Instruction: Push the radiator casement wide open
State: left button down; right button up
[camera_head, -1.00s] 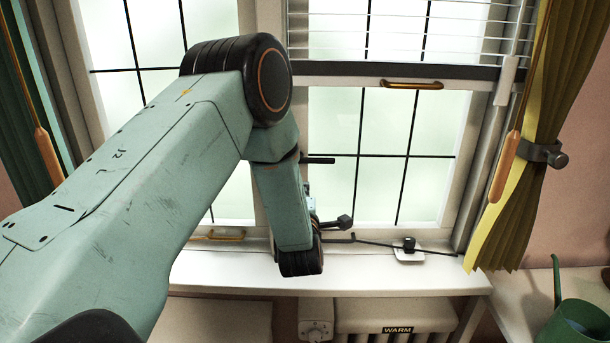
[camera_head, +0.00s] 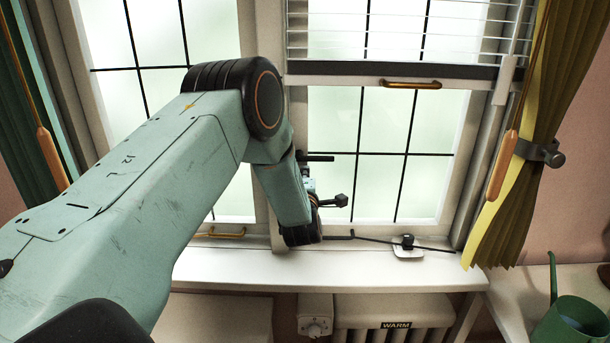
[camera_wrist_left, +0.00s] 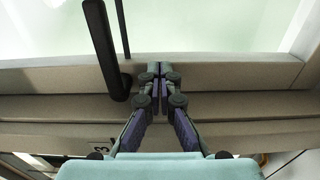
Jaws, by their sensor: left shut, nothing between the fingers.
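The radiator casement (camera_head: 428,185) is the right-hand window above the radiator, with frosted panes and black glazing bars. It looks in or close to its frame; I cannot tell any small gap. Its black handle (camera_head: 318,157) is on the left stile, and shows in the left wrist view (camera_wrist_left: 103,45). My left gripper (camera_wrist_left: 158,70) is shut and empty, its fingertips at the casement's pale lower rail (camera_wrist_left: 220,75), right of the handle. I cannot tell whether they touch. In the head view my arm hides most of this gripper. My right gripper is not in view.
A black stay bar (camera_head: 375,243) runs along the sill (camera_head: 370,275) by a small knob (camera_head: 407,242). The radiator (camera_head: 395,313) is below. A raised blind (camera_head: 400,40) hangs above, a yellow curtain (camera_head: 520,200) right. A green watering can (camera_head: 575,325) stands lower right.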

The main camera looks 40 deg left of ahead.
pick_arm(q)
jog(key=b+x, duration=0.4)
jog(key=x, duration=0.1)
jog(key=shift+w+a, duration=0.1)
jog(key=shift+a, duration=0.3)
jog(key=shift+f, duration=0.1)
